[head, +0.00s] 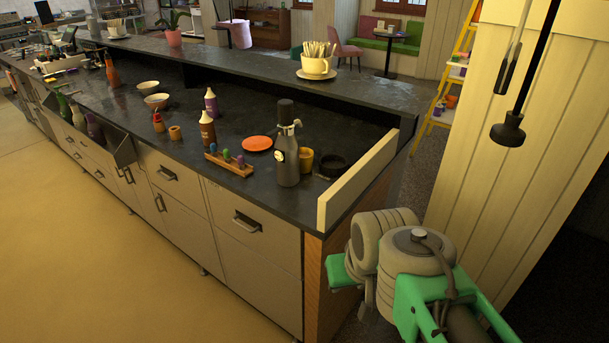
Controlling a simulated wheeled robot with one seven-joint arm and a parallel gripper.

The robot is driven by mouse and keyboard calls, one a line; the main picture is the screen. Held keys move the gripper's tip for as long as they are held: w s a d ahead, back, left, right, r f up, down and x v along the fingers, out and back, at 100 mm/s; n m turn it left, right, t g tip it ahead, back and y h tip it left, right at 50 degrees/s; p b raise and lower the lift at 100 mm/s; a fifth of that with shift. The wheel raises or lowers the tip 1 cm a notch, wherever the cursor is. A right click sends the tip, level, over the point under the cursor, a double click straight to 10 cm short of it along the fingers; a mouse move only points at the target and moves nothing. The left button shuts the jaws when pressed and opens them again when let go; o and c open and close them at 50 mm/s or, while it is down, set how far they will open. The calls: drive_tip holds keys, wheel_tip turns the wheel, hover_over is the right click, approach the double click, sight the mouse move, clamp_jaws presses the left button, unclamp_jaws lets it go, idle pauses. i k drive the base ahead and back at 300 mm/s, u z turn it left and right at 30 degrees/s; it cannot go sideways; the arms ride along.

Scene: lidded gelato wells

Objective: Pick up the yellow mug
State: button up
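A small yellow-orange mug (306,161) stands on the dark counter near its right end. The dark grey bottle with a black cap (288,157) stands just left of it and hides part of its left side. I cannot see a handle on the mug. A larger pale yellow cup (316,66) full of thin sticks stands on a saucer on the raised back ledge. My arm's grey joints and green links show at the lower right, off the counter's end. My gripper's fingertips are not visible.
A black round dish (331,167) sits right of the mug, and an orange plate (259,144) lies to the left. A cream upright board (357,179) edges the counter's right end, between my arm and the mug. A wooden rack (229,165) stands at the front edge.

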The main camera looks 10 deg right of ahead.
sight(306, 154)
drive_tip(key=u, duration=0.7)
drive_tip(key=i, duration=0.7)
drive_tip(key=u, duration=1.05)
drive_tip(key=i, duration=1.75)
drive_tip(key=z, duration=1.05)
drive_tip(key=i, duration=0.7)
drive_tip(key=z, duration=0.7)
